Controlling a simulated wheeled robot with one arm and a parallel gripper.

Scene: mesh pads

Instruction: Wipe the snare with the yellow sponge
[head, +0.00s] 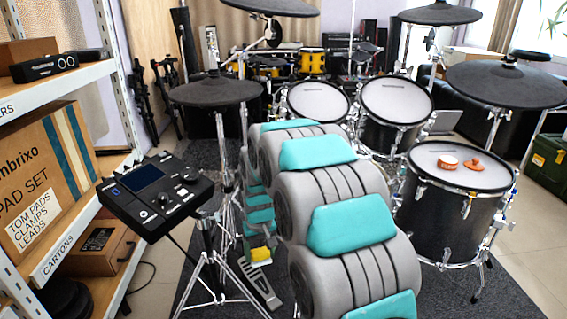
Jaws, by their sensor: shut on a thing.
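The yellow sponge (260,254) is small in the head view, low and left of centre, above the kick pedal. My gripper (259,245) is shut on it, at the lower end of my grey and teal arm; its fingers are small and partly hidden. The drum that looks like the snare (455,181) stands upright at the right, with a pale mesh head, dark shell and chrome rim. My gripper and the sponge are well left of it and lower than its head. An orange round item (447,162) and an orange-brown item (474,166) lie on its head.
A drum module (155,199) on a stand is left of my gripper. Black cymbal pads (506,82) overhang the right and back. Two toms (396,99) stand behind. A kick pedal (258,283) is on the floor. A shelf with cartons (50,172) lines the left.

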